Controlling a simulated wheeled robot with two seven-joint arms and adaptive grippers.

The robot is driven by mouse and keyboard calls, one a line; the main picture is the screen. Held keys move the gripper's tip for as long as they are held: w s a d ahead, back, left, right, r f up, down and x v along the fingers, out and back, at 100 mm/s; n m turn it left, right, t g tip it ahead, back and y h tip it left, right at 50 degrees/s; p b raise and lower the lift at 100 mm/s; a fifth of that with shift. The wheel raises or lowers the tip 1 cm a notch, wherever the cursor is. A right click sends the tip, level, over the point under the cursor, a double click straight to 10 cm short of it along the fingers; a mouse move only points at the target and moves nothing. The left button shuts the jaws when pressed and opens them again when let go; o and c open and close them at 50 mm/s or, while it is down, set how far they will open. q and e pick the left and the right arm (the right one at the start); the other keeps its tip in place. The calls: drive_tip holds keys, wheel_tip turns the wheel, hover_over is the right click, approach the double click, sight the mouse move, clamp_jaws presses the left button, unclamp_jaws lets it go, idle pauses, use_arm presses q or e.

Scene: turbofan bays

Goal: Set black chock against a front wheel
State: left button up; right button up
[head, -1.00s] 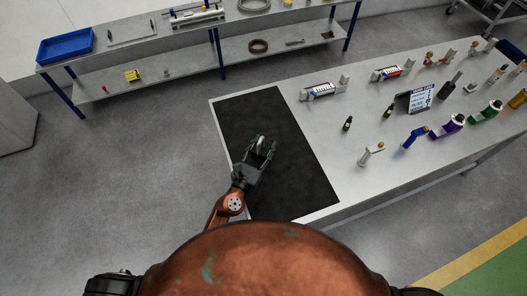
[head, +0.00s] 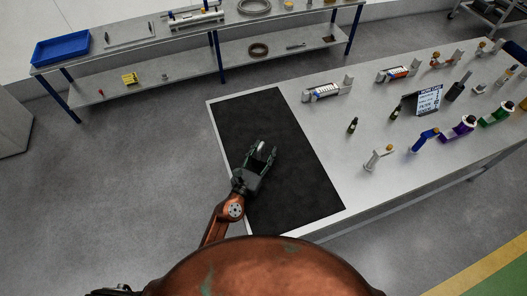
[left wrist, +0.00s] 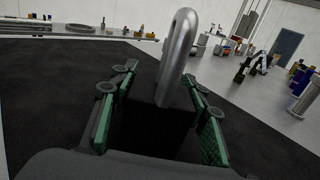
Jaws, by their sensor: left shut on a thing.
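My left gripper (head: 263,152) is over the black mat (head: 290,180) on the near workbench. In the left wrist view its green-padded fingers (left wrist: 160,108) stand on both sides of a dark block with an upright steel loop, which I take as the black chock (left wrist: 162,117). The gripper is shut on it. The loop also shows as a small pale bar in the head view. The chock's underside is hidden, and I cannot tell whether it touches the mat. No front wheel is in view.
Right of the mat, the workbench (head: 400,160) holds small bottles, a work card (head: 428,100), fixtures and coloured holders. A shelf bench (head: 130,60) with a blue tray (head: 62,48) stands behind. The floor (head: 130,170) to the left is clear.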

use_arm(q)
drive_tip(key=shift+r, duration=0.1)
drive_tip(key=o, duration=1.5)
drive_tip(key=shift+f, duration=0.2)
drive_tip(key=shift+o, duration=0.2)
